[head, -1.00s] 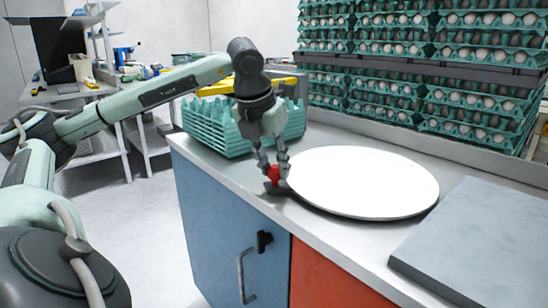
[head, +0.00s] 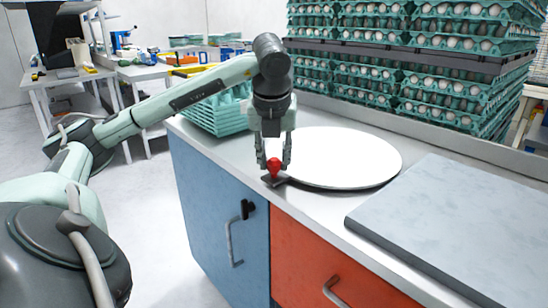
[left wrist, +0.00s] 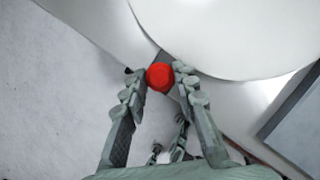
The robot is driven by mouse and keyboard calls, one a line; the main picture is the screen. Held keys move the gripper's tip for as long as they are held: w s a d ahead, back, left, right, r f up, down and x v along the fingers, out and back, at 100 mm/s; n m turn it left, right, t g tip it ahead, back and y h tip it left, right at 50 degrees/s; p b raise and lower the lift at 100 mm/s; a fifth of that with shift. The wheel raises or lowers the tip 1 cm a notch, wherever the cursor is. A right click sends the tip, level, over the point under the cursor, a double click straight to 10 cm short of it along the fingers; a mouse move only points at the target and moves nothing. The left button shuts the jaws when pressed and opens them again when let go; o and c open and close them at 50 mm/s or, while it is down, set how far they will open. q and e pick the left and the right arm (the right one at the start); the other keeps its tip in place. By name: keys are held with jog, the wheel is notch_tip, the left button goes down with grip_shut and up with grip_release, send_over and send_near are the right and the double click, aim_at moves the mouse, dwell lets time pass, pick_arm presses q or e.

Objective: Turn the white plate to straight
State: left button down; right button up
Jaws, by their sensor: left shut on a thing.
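The round white plate (head: 345,158) lies flat on the light counter in the head view. In the left wrist view, part of the white plate (left wrist: 230,40) shows beyond the fingers. A small red knob (head: 273,167) stands on a dark flat piece (head: 274,181) at the plate's near left edge. My left gripper (head: 274,168) points down and is shut on the red knob, with a finger on each side. The knob also shows between the fingertips in the left wrist view (left wrist: 160,77). My right gripper is not in view.
A grey slab (head: 455,215) lies on the counter to the right of the plate. Green egg trays with eggs (head: 420,80) are stacked behind, and empty green trays (head: 215,115) stand at the left. Blue (head: 215,190) and orange (head: 330,250) cabinet fronts are below.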

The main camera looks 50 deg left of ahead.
pick_arm(q)
jog(key=shift+d, duration=0.1)
jog(key=c, duration=1.2)
grip_release()
jog(key=v, duration=1.2)
dwell(0.3)
